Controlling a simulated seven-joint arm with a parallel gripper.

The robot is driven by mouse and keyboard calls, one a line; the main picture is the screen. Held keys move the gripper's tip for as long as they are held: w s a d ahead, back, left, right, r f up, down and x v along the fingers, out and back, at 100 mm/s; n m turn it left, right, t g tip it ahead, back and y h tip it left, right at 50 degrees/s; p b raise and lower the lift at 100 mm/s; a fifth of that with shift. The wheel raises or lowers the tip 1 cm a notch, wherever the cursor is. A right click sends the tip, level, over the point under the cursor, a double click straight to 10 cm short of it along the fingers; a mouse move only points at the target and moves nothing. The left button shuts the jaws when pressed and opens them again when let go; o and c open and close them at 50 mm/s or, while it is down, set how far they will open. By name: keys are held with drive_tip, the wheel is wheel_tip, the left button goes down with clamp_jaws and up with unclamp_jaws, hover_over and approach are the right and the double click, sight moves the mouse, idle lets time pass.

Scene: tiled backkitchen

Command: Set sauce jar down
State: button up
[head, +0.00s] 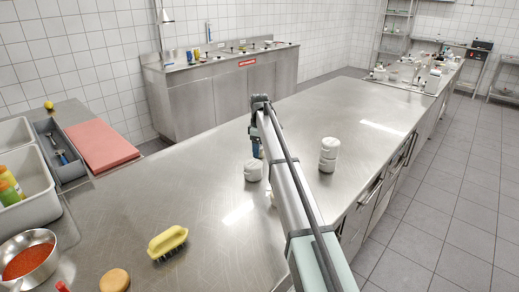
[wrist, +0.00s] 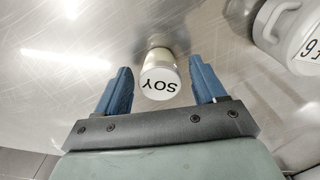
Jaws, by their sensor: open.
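The sauce jar (wrist: 160,78) has a pale body and a white lid marked SOY. In the wrist view it appears to stand on the steel counter, between and slightly beyond my gripper's two blue fingers. My gripper (wrist: 162,90) is open, with a visible gap on each side of the jar.
A white container (head: 253,171) stands close to my gripper on the steel counter (head: 200,200).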

wheel_tip(320, 180, up, 12)
idle(0.5)
drive_tip(key=shift+d, duration=0.1)
